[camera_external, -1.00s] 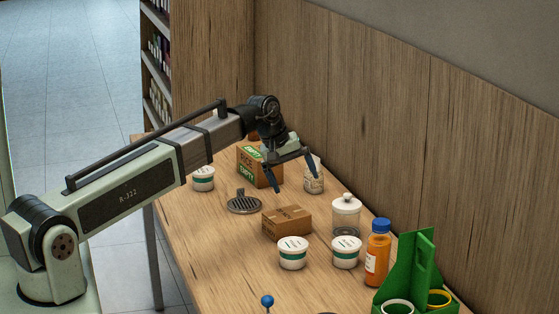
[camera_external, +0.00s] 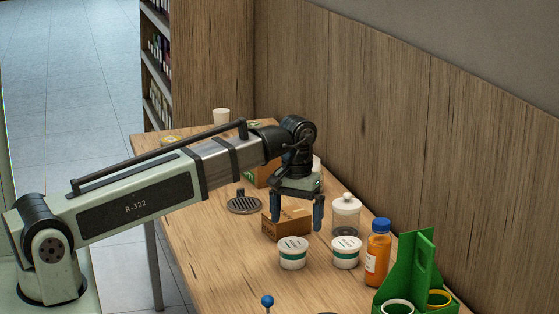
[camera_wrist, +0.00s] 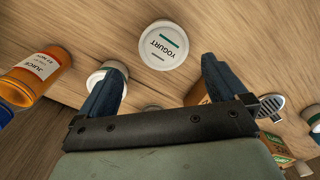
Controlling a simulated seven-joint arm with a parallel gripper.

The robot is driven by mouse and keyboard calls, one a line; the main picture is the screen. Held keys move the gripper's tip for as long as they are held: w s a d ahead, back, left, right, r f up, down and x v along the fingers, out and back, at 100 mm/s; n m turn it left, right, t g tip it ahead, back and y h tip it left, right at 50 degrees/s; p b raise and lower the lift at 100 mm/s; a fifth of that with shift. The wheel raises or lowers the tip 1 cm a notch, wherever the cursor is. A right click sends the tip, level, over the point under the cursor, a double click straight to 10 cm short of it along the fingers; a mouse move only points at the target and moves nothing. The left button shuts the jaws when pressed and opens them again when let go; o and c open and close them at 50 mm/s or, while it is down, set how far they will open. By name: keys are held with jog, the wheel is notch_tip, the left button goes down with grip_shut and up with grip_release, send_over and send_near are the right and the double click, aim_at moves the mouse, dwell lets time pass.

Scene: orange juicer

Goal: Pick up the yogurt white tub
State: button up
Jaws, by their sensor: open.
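A white tub with a green band (camera_external: 292,253) stands upright at the front of the brown box. In the wrist view its lid reads YOGURT (camera_wrist: 164,45), just beyond the gap between my fingers. A similar white tub (camera_external: 346,253) stands to its right; in the wrist view a tub beside the juice bottle (camera_wrist: 114,66) is partly covered by my left finger. My gripper (camera_external: 298,222) is open and empty, pointing down above the brown box, behind and above the yogurt tub. It shows in the wrist view (camera_wrist: 162,70) with fingers spread.
A brown box (camera_external: 287,222) lies below my gripper. A lidded glass jar (camera_external: 346,215), an orange juice bottle (camera_external: 377,252) and a green caddy (camera_external: 408,275) stand to the right. A dark round grate (camera_external: 244,204) lies left. Bare table lies in front of the tubs.

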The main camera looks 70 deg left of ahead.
aim_at(294, 243)
jog(key=shift+f, duration=2.3)
jog(key=shift+s+f, duration=0.25)
jog(key=shift+f, duration=0.7)
jog(key=shift+s+a+f, duration=0.1)
jog(key=shift+f, duration=1.6)
jog(key=c, duration=1)
jog(key=shift+r, duration=0.1)
jog(key=shift+c, duration=0.2)
